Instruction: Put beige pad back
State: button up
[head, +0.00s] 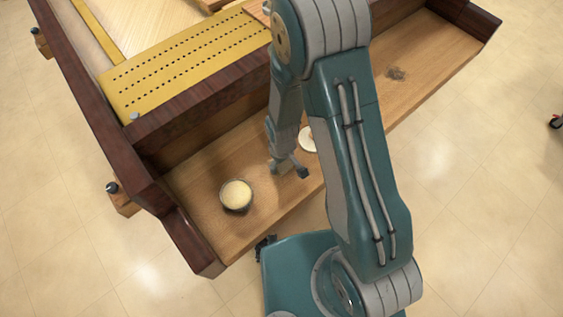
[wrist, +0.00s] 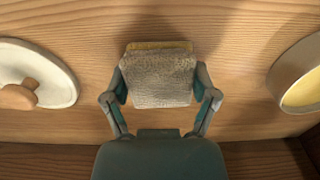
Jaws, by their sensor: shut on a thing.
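The beige pad (wrist: 158,82), a rough woven block with a yellowish far edge, is between the fingers of my gripper (wrist: 160,84) in the wrist view. My gripper is shut on it, close over the wooden shelf; I cannot tell whether the pad touches the wood. In the head view my gripper (head: 288,169) is low over the shelf, just right of a round pot, and the pad cannot be made out there.
The round pot (head: 238,210), pale yellow inside, stands on the wooden shelf (head: 205,180); it also shows at the wrist view's right edge (wrist: 282,76). A white lid (head: 307,141) with a wooden knob (wrist: 19,97) lies on the other side. Dark raised walls (head: 200,112) border the shelf.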

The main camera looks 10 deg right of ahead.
jog(key=shift+f, duration=0.2)
jog(key=o, duration=1)
jog(key=shift+c, duration=0.2)
notch_tip(320, 180, up, 12)
jog(key=shift+r, duration=0.2)
jog(key=s+d+r+m+t, duration=0.1)
jog(key=d+r, duration=0.2)
jog(key=r, duration=0.4)
jog(key=s+d+r+m+t, duration=0.1)
jog(key=d+r+m, duration=0.1)
jog(key=r, duration=0.5)
jog(key=s+d+r+m+t, duration=0.3)
jog(key=s+d+r, duration=0.2)
jog(key=s+r, duration=0.5)
jog(key=shift+s+d+r+m+t, duration=0.3)
jog(key=shift+d+r+m, duration=0.1)
jog(key=shift+r, duration=0.6)
